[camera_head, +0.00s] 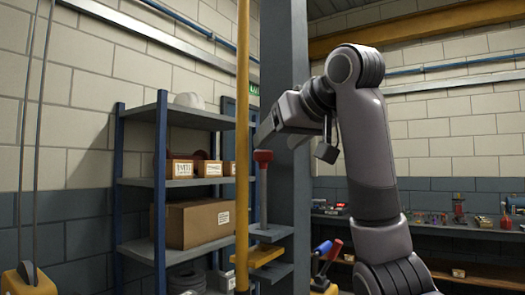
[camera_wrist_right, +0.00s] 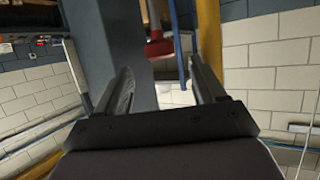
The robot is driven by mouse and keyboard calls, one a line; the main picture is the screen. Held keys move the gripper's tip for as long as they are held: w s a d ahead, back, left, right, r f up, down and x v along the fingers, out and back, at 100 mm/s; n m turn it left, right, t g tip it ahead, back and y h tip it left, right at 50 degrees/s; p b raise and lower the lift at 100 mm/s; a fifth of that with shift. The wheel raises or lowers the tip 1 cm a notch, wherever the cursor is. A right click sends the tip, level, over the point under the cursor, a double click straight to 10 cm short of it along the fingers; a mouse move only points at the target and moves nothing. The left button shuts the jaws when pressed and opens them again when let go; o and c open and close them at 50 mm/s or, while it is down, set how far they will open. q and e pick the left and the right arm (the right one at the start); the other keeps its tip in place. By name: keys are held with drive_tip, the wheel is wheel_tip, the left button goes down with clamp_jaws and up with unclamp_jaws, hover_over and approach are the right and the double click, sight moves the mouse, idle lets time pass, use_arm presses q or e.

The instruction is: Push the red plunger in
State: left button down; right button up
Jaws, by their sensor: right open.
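The red plunger (camera_head: 263,156) stands upright in the head view, a red cap on a grey rod that goes down to a grey bracket (camera_head: 270,233). My right gripper (camera_head: 264,136) is just above the red cap, coming in from the right. In the right wrist view the red cap (camera_wrist_right: 160,48) shows beyond and between the two fingertips (camera_wrist_right: 160,72), which are apart with nothing between them. I cannot tell whether a finger touches the cap. My left gripper is not in view.
A blue-grey column (camera_head: 286,60) stands right behind the plunger, and a yellow pole (camera_head: 242,120) runs close to its left. Shelves (camera_head: 185,182) with boxes stand behind left.

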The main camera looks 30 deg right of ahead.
sight(267, 152)
drive_tip(key=shift+p+x, duration=0.6)
drive_tip(key=shift+x, duration=2.2)
drive_tip(key=c, duration=1.3)
drive_tip(key=shift+f, duration=0.1)
clamp_jaws()
